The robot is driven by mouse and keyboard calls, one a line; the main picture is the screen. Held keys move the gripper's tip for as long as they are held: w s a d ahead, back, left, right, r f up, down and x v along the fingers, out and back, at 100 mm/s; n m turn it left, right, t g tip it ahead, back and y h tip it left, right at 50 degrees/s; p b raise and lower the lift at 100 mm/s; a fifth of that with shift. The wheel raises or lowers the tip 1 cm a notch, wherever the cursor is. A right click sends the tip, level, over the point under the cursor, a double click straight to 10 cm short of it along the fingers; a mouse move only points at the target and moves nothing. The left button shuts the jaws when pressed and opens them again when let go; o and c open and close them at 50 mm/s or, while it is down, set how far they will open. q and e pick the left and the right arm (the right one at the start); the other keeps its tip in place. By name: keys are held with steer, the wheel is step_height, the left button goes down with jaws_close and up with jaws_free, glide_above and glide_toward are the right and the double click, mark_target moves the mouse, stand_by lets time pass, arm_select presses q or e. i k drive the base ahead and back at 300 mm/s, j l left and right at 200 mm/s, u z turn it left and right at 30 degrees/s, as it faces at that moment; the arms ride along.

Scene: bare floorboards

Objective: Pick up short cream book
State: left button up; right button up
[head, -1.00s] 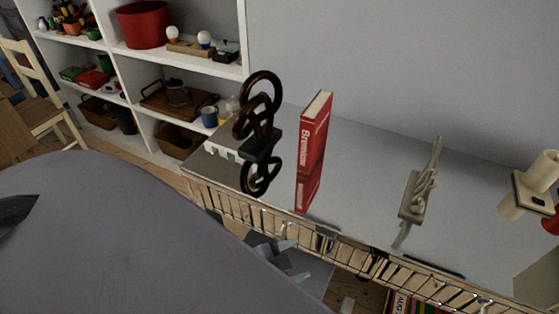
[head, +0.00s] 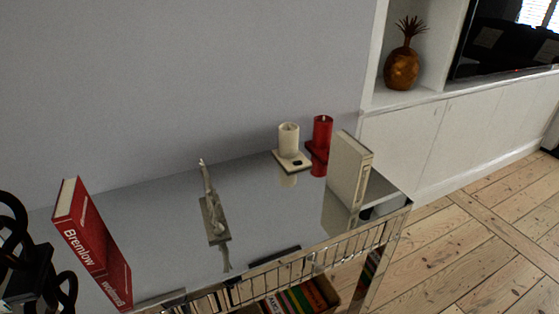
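A short cream book (head: 349,165) stands upright at the right end of a reflective console table (head: 265,220). Its spine faces the front right, and its reflection shows in the tabletop below it. A red candle on a red base stands just behind and left of it. Neither of my grippers shows in the head view.
A cream candle (head: 289,140) and the red candle (head: 322,132) stand near the back edge. A hand-shaped ornament (head: 213,215) is mid-table. A red book (head: 79,222) and a dark knot sculpture (head: 28,262) are at left. Floorboards (head: 460,240) are clear at right.

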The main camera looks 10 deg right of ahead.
mark_target(351, 162)
steer(key=l+u, duration=0.4)
steer(key=l, duration=2.05)
